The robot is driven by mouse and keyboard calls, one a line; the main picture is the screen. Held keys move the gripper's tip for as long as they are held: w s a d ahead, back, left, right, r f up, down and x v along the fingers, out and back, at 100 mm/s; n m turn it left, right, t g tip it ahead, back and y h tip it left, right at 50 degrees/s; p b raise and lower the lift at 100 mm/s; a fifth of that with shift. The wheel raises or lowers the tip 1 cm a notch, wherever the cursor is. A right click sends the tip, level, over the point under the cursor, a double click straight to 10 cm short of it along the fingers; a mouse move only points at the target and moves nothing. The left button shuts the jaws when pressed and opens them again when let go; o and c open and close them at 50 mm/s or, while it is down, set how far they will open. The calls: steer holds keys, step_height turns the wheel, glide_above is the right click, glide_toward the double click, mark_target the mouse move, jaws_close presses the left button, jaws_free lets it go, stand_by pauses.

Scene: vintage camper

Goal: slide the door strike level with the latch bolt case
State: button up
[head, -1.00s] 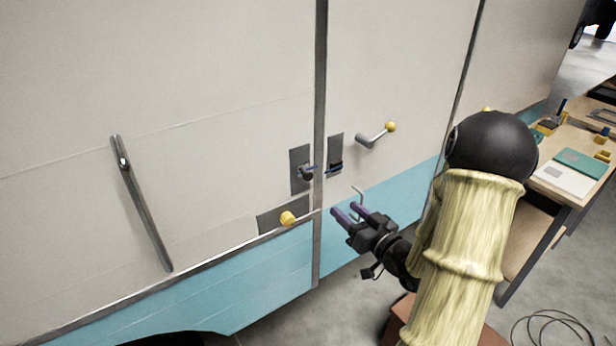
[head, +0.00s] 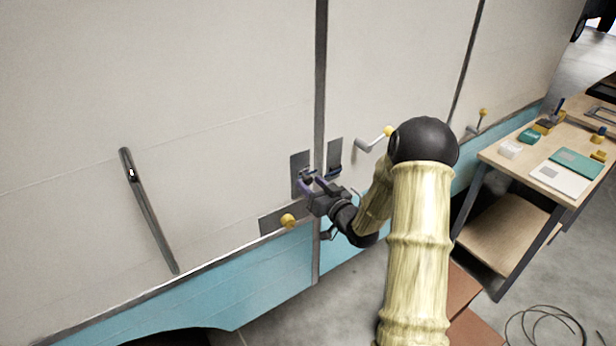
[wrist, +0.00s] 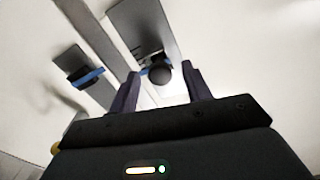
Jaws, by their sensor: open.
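The part that seems to be the door strike, a dark round knob on a grey plate (head: 298,163), is left of the vertical door seam. Its knob (wrist: 160,72) and a bit of blue show in the wrist view. The part that seems to be the latch bolt case (head: 335,168), dark with a blue mark on its own grey plate, is right of the seam. It also shows in the wrist view (wrist: 85,77). My gripper (head: 312,183) is open at the strike. Its two purple fingers stand either side of the knob; contact cannot be told.
A yellow knob (head: 288,220) sits on a grey plate just below left. A yellow-tipped lever handle (head: 372,140) projects from the panel at right, near my arm. A workbench (head: 520,170) with books and small items stands at far right. A cable lies on the floor.

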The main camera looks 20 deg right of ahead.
steer(key=shift+x, duration=1.15)
steer(key=shift+c, duration=0.2)
jaws_close()
steer(key=shift+s+a+f+b, duration=0.1)
steer(key=shift+a+f+b, duration=0.05)
steer(key=shift+f+b, duration=1.7)
steer(key=shift+f, duration=0.15)
steer(key=shift+o, duration=0.2)
jaws_free()
